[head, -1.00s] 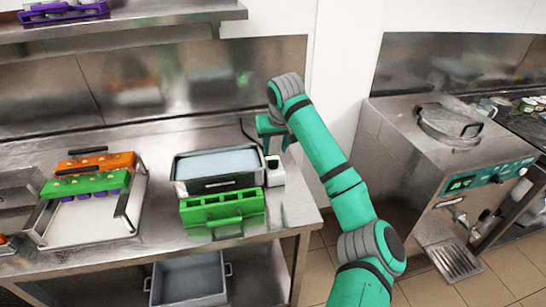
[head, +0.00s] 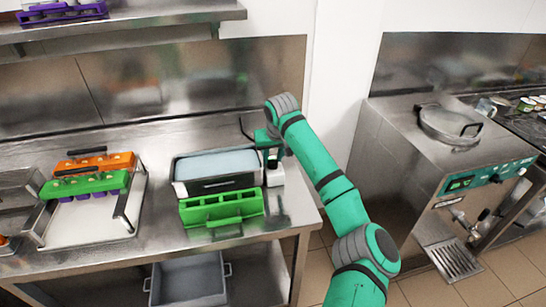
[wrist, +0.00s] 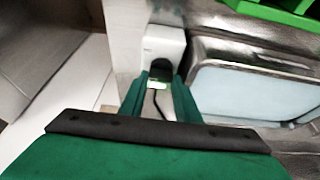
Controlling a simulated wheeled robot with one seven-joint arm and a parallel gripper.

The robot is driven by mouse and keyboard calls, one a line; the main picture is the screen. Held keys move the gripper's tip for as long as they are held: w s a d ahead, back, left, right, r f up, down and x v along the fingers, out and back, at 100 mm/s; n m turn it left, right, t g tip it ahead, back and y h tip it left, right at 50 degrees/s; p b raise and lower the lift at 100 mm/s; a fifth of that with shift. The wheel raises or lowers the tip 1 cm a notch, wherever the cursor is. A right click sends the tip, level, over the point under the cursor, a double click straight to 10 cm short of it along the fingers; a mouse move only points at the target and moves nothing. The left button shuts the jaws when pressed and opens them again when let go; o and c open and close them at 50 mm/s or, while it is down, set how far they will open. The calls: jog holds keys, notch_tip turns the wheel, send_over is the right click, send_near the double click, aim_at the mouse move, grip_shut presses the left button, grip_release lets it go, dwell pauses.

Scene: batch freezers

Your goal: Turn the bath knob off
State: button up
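The bath (head: 217,186) is a metal basin of pale blue liquid on the steel counter; part of it also shows in the wrist view (wrist: 255,95). A white control box (head: 275,179) stands at its right side and shows at the top of the wrist view (wrist: 163,43). The dark bath knob (wrist: 159,68) is on this box, partly hidden by my gripper. My gripper (wrist: 162,82) is open, pointing at the box, its green fingers apart to either side of the knob. I cannot tell whether they touch it. In the head view my gripper (head: 269,147) is just above the box.
A green mould rack (head: 221,208) stands in front of the bath. A tray stand (head: 95,225) with orange and green moulds is to the left. The counter's right end is close to the box, with a white wall behind. A batch freezer (head: 430,165) stands farther right.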

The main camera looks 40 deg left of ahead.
dwell(0.3)
jog(key=n+g+y, duration=0.1)
jog(key=n, duration=0.3)
jog(key=n+g, duration=0.2)
jog(key=n, duration=0.2)
jog(key=shift+w+n, duration=0.15)
jog(key=shift+n, duration=0.15)
jog(key=shift+n+g, duration=0.4)
jog(key=shift+n, duration=0.5)
jog(key=n+g, duration=0.1)
jog(key=n, duration=0.2)
jog(key=shift+r+n, duration=0.1)
jog(key=shift+n, duration=0.2)
jog(key=shift+w+n+g+h, duration=0.1)
jog(key=shift+n+g+h, duration=0.5)
jog(key=shift+n, duration=1.4)
